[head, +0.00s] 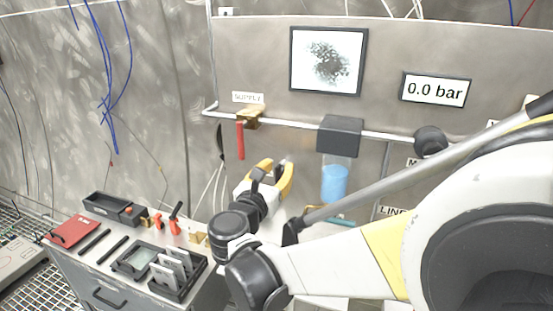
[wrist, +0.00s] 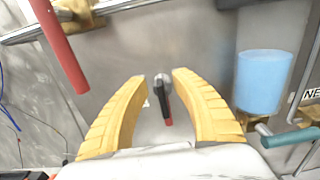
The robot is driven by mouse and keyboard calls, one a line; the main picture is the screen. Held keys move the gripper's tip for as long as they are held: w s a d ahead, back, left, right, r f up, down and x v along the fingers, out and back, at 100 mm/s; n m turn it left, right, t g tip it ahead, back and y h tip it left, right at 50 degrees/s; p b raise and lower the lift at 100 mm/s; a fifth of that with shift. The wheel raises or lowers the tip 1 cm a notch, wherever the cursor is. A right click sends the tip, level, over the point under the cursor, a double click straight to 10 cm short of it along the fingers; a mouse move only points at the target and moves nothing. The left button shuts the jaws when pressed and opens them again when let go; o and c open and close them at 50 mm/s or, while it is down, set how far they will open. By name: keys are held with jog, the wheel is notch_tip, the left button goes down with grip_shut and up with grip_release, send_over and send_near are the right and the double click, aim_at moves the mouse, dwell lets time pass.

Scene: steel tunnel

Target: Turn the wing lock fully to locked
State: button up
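My gripper (wrist: 160,78) is open, with its two yellow fingers apart. Between them, in the wrist view, is a small fitting with a round silver knob, a dark lever and a red tip (wrist: 164,98); it looks like the wing lock. The lever points down, tilted slightly right. Clear gaps show on both sides of it, and I cannot tell how far in front of the fingertips it lies. In the head view my gripper (head: 277,170) is in front of the wall panel, and the fitting is mostly hidden by the fingers.
A red lever (wrist: 62,48) hangs from the brass supply valve at upper left. A container of blue liquid (wrist: 262,82) is at right, with a teal handle (wrist: 292,137) below it. The gauge (head: 435,89) reads 0.0 bar. A workbench with tools (head: 85,255) stands at lower left.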

grip_shut()
dwell(0.3)
jog(key=m, duration=0.4)
jog(key=shift+s+d, duration=0.15)
jog(key=shift+d, duration=0.2)
jog(key=m, duration=0.2)
jog(key=m+b, duration=0.1)
jog(key=shift+s+d+f+m, duration=0.1)
jog(key=shift+d+f+m, duration=0.15)
jog(key=shift+m, duration=0.05)
jog(key=m, duration=0.3)
jog(key=f+m+b, duration=0.1)
jog(key=m, duration=0.6)
jog(key=shift+s+d+f, duration=0.15)
jog(key=shift+d+f, duration=0.15)
jog(key=shift+d, duration=0.1)
jog(key=shift+m, duration=0.3)
